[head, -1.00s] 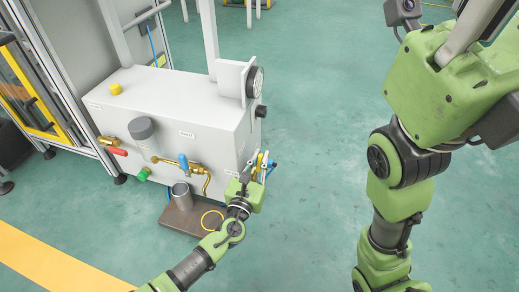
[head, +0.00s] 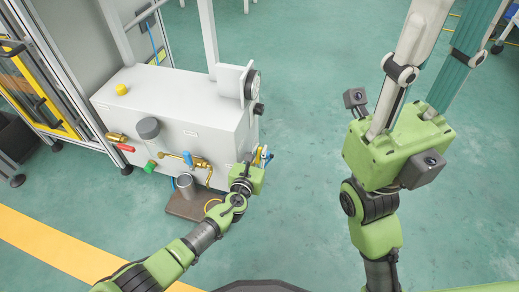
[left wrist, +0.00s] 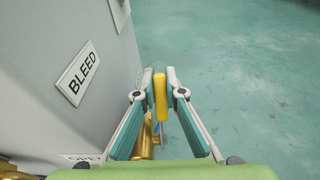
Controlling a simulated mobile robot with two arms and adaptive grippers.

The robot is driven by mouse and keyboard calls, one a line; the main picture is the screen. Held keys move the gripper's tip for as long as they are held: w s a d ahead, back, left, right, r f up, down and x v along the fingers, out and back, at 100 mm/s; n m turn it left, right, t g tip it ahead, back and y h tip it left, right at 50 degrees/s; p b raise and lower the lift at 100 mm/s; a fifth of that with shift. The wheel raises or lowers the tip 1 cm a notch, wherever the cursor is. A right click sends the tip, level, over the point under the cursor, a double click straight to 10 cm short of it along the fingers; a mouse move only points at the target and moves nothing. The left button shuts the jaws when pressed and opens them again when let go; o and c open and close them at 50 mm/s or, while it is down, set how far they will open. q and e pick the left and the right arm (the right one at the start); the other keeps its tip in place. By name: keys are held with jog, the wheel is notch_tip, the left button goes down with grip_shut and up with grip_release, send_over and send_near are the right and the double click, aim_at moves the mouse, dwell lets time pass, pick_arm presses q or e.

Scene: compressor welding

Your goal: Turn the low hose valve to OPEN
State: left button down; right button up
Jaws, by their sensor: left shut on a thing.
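My left gripper (head: 259,157) is at the right front corner of the grey cabinet (head: 170,105). In the left wrist view, my left gripper (left wrist: 160,80) is shut on a yellow valve handle (left wrist: 160,97), which stands upright between its fingertips. Brass fittings (left wrist: 146,140) show below it. A "BLEED" label (left wrist: 77,72) is on the cabinet face to the left, and a partly cut-off label (left wrist: 80,157), seemingly "OPEN", is lower down. My right gripper (head: 448,35) is raised at the upper right; its fingers stand apart with floor visible between them, and its tips are out of frame.
The cabinet front carries a red handle (head: 126,148), a green knob (head: 150,167) and a blue handle (head: 187,158) on brass piping. A fenced machine is at left.

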pick_arm(q)
jog(key=c, duration=2.1)
grip_release()
jog(key=v, duration=1.2)
